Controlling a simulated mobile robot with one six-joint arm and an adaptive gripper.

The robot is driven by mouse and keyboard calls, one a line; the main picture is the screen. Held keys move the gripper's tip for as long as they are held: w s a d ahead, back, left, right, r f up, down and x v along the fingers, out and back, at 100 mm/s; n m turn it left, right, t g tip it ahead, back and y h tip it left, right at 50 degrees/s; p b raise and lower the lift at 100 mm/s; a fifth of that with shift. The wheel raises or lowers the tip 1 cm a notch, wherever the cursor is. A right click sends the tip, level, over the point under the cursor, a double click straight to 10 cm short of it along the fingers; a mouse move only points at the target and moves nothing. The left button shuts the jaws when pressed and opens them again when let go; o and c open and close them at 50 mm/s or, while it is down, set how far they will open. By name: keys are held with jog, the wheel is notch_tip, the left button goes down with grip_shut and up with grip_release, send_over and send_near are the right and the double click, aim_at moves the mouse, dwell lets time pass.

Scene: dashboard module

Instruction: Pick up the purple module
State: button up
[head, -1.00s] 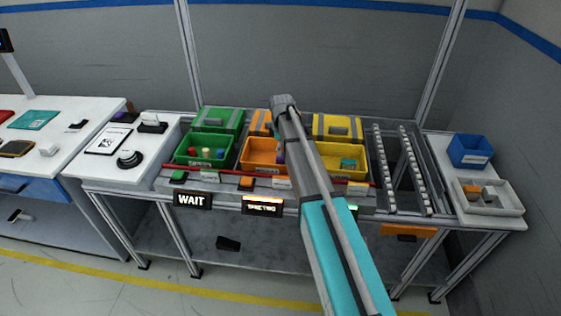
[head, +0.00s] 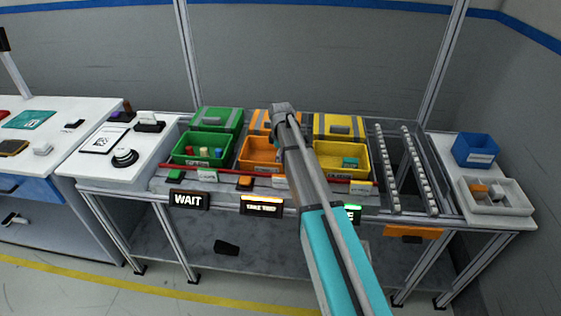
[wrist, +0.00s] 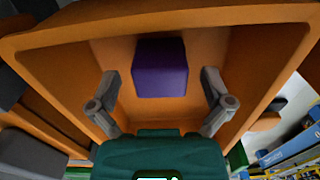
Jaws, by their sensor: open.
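The purple module (wrist: 161,68) is a small block lying inside the orange bin (head: 257,153). In the wrist view it sits near the middle of the bin floor, with bare floor around it. My gripper (wrist: 161,82) is open over the bin, one finger to the left of the module and one to the right, both apart from it. The bin's orange rim (wrist: 190,18) runs across the top of the wrist view.
A green bin (head: 205,163) with several small parts stands left of the orange bin. A yellow bin (head: 340,158) with a teal part stands right of it. A red rail (head: 225,174) runs along the front. Small roller rails (head: 405,165) lie further right.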

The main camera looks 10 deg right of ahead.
dwell(0.4)
jog(key=c, duration=1.2)
jog(key=shift+r, duration=0.25)
notch_tip(320, 180, up, 2)
jog(key=p, duration=0.2)
jog(key=shift+r+p, duration=0.1)
jog(key=shift+p, duration=0.25)
jog(key=s+r+p, duration=0.3)
jog(key=s, duration=0.1)
jog(key=s+r+p, duration=0.4)
jog(key=s, duration=0.1)
jog(key=s+r+p, duration=0.3)
jog(key=s, duration=0.2)
jog(key=shift+d+r, duration=0.2)
jog(key=shift+d, duration=0.15)
